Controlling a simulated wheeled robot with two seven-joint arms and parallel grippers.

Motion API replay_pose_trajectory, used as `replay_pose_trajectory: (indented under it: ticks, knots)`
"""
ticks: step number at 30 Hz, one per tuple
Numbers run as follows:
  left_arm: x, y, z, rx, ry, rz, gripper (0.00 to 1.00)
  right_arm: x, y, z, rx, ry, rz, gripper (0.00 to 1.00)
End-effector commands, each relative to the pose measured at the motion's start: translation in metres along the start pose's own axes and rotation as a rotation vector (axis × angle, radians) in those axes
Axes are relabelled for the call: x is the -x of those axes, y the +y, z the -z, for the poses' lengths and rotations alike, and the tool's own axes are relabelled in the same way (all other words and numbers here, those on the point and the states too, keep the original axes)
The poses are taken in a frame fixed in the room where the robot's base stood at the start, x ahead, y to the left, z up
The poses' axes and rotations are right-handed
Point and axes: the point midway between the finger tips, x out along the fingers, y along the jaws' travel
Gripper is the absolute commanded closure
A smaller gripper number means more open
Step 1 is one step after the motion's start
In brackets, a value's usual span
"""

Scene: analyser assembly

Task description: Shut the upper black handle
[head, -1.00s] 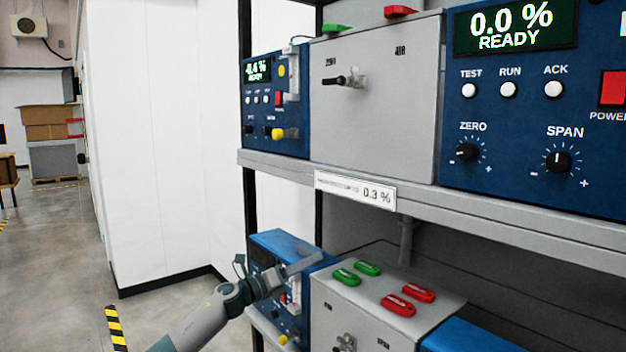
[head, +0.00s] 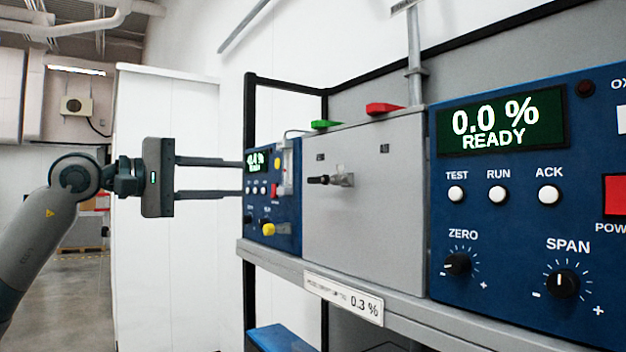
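The upper black handle (head: 318,180) is a short black lever on a silver valve body (head: 344,179). It sticks out from the front of the grey box (head: 385,205) on the upper shelf and points left, roughly level. My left gripper (head: 246,178) comes in from the left with its two long fingers spread apart and nothing between them. Its fingertips show at the left edge of the small blue analyser, left of the handle and apart from it. My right gripper is not in view.
The small blue analyser (head: 285,215) with a yellow knob stands left of the grey box. A large blue analyser (head: 520,255) reading 0.0 % READY stands right. The shelf edge (head: 268,256) runs below them. Green (head: 326,125) and red (head: 384,108) handles sit on the box top.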

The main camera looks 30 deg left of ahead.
Motion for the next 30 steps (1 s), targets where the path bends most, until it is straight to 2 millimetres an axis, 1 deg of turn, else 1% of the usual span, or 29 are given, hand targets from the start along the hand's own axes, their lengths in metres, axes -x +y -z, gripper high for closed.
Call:
replay_pose_trajectory:
  ticks: [11,17,23,30]
  knots:
    - [0.0,0.0,0.0,-0.002,0.001,0.001,0.69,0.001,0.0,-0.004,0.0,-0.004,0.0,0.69]
    - [-0.01,0.002,0.0,0.0,0.0,0.001,0.69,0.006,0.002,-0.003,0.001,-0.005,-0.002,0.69]
    - [-0.034,0.003,-0.001,-0.001,-0.002,0.001,0.69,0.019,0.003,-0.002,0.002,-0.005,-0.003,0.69]
    - [-0.076,0.004,-0.001,0.001,-0.003,0.002,0.69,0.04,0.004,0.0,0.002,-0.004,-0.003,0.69]
